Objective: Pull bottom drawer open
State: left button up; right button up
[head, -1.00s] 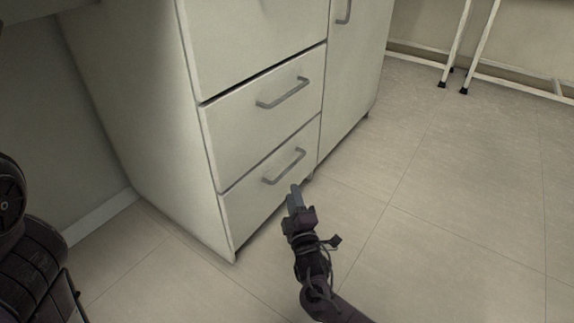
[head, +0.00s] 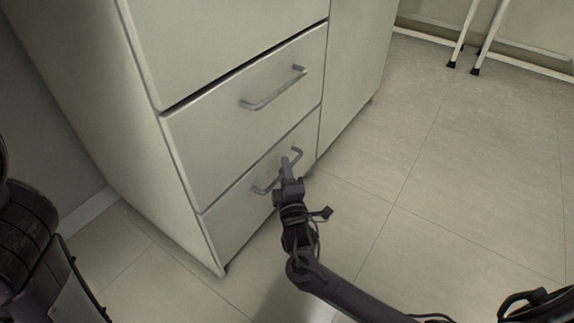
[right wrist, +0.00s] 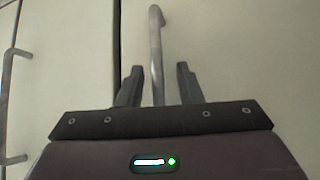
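The bottom drawer (head: 228,222) is the lowest front of a pale cabinet and sits flush, closed. Its grey bar handle (head: 261,190) is partly hidden behind my right gripper (head: 287,165) in the head view. In the right wrist view the handle (right wrist: 156,35) runs upright between the two fingers of my right gripper (right wrist: 158,76). The fingers are apart, one on each side of the bar, with a gap showing on both sides. The drawer front (right wrist: 235,55) fills the background there. My left gripper is out of view.
The middle drawer (head: 225,130) above is closed, with its own handle (head: 275,90); that handle also shows at the left of the right wrist view (right wrist: 5,95). A cabinet door (head: 350,80) stands to the right. Tiled floor (head: 450,190) in front is clear. White table legs (head: 470,38) stand farther back.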

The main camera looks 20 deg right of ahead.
jog(key=shift+r, duration=0.1)
jog(key=shift+c, duration=0.7)
grip_shut()
jog(key=shift+s, duration=0.15)
